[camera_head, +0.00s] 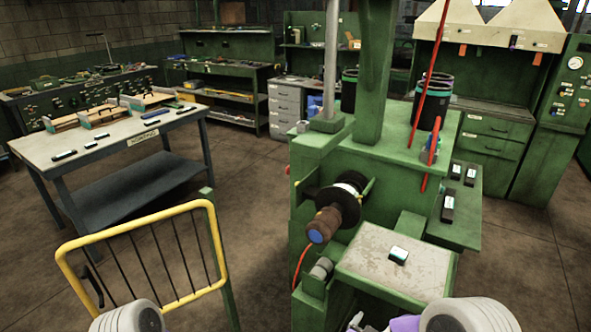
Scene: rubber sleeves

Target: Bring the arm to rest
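My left arm shows only as a rounded pale grey link (127,318) at the bottom left edge; its gripper is out of view. My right arm shows as a rounded pale grey link (468,315) at the bottom right, with a purple part (405,323) beside it. A small pale and dark piece at the bottom edge, left of the purple part, may be my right gripper (362,323); its fingers are cut off, so I cannot tell their state. A small dark block with a light top (398,255) lies on the green machine's worn plate (375,277), apart from both arms.
The green machine (330,190) with a dark spindle (326,222) stands in front. A yellow railing (140,222) is at left. Behind it, a labelled table (120,150) holds several small items. More dark blocks (449,207) lie on the machine's right shelf. Bare floor lies between table and machine.

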